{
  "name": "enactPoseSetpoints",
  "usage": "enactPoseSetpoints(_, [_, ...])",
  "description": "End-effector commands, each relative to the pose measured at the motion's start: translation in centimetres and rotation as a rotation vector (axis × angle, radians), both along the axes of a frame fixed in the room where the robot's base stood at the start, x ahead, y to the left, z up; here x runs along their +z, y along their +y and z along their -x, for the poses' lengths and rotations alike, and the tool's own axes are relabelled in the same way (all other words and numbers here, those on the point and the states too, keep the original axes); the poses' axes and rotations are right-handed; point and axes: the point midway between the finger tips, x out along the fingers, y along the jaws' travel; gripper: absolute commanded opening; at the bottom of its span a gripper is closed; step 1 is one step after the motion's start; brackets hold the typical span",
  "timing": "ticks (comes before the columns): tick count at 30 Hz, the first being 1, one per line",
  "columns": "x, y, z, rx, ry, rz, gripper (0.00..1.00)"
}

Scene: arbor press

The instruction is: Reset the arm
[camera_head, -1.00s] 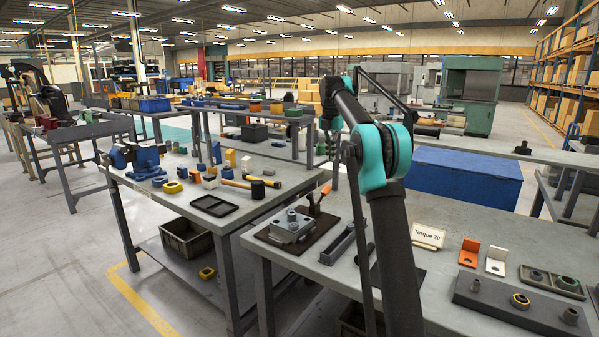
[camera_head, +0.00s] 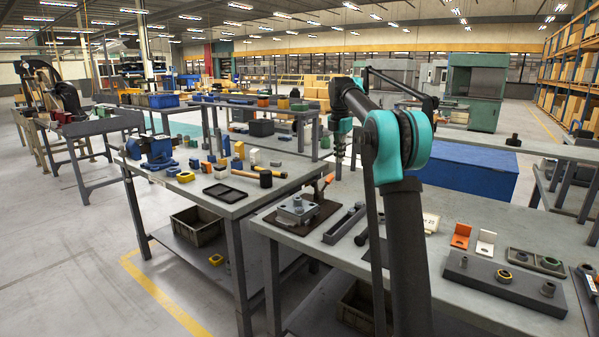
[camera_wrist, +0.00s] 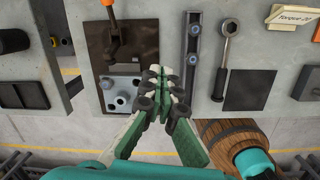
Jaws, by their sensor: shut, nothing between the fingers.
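My arm rises in front of the near workbench (camera_head: 500,225) in the head view, bent at its teal joint, with the upper link reaching away over the bench. In the wrist view my gripper (camera_wrist: 161,84) is shut and empty, its green and pale fingers together above the bench edge. Below and left of it is a grey fixture block (camera_wrist: 120,93) on a dark plate, also seen in the head view (camera_head: 297,209). An orange-handled clamp (camera_wrist: 108,22) stands behind the block. A slotted bar (camera_wrist: 191,60) lies just right of the fingers.
A ratchet wrench (camera_wrist: 223,60) and a dark mat (camera_wrist: 251,90) lie further right. A torque card (camera_head: 431,222) is partly behind my arm. A long dark block with fittings (camera_head: 500,281) lies at the right. Floor is clear at the left front.

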Motion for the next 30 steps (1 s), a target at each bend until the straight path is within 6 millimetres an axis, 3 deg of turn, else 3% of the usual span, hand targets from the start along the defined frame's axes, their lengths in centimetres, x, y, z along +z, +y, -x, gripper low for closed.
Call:
enactPoseSetpoints(8, [-2.0, -0.8, 3.8, -0.282, -0.045, -0.042, 0.00])
enactPoseSetpoints(11, [-3.4, -1.2, 6.5, -0.446, -0.070, -0.069, 0.00])
enactPoseSetpoints(20, [-10.1, -2.6, 17.8, -1.029, -0.146, -0.193, 0.00])
enactPoseSetpoints(30, [-20.2, -3.6, 33.9, -1.688, -0.194, -0.377, 0.00])
